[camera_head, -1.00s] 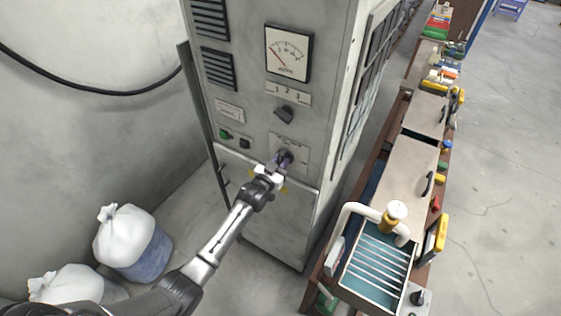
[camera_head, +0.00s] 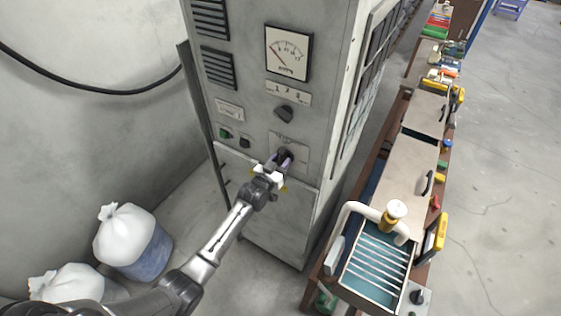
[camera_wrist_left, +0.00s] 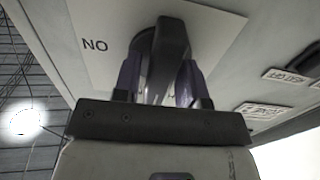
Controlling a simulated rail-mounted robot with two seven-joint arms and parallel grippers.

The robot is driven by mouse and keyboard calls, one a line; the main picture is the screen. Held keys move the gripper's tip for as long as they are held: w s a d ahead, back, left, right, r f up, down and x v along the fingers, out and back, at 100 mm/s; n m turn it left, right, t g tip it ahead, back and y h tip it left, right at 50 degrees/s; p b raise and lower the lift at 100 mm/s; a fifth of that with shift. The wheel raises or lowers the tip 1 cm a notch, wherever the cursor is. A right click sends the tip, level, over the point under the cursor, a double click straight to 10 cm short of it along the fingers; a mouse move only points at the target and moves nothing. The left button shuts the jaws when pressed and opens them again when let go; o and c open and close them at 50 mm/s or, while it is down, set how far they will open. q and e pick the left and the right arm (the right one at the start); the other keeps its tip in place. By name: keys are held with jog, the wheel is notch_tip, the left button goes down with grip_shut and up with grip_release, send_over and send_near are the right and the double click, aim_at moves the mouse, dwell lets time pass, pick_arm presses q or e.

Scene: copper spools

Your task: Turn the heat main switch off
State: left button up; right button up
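The grey electrical cabinet has a dark rotary switch (camera_head: 287,154) on a pale label plate near its lower front. It also shows in the left wrist view as a dark handle (camera_wrist_left: 168,55) on a plate with the letters "NO" beside it. My left gripper (camera_head: 280,163) is at this switch. In the left wrist view its two purplish fingers (camera_wrist_left: 160,82) stand on either side of the handle and appear closed on it, though exact contact is hard to see. My right gripper is not in view.
Above are another dark knob (camera_head: 284,114), an amp meter (camera_head: 288,53) and a green button (camera_head: 225,133). A workbench (camera_head: 402,178) with a wire-slotted box (camera_head: 346,282) stands right of the cabinet. White sacks (camera_head: 125,233) lie at the lower left.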

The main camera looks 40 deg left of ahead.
pick_arm(q)
jog(key=shift+o, duration=0.7)
jog(key=shift+s, duration=0.15)
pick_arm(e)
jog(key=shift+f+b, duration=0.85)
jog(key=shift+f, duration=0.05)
pick_arm(q)
jog(key=s+d, duration=0.1)
jog(key=s, duration=1.2)
jog(key=shift+s+d, duration=0.2)
jog(key=shift+d, duration=0.2)
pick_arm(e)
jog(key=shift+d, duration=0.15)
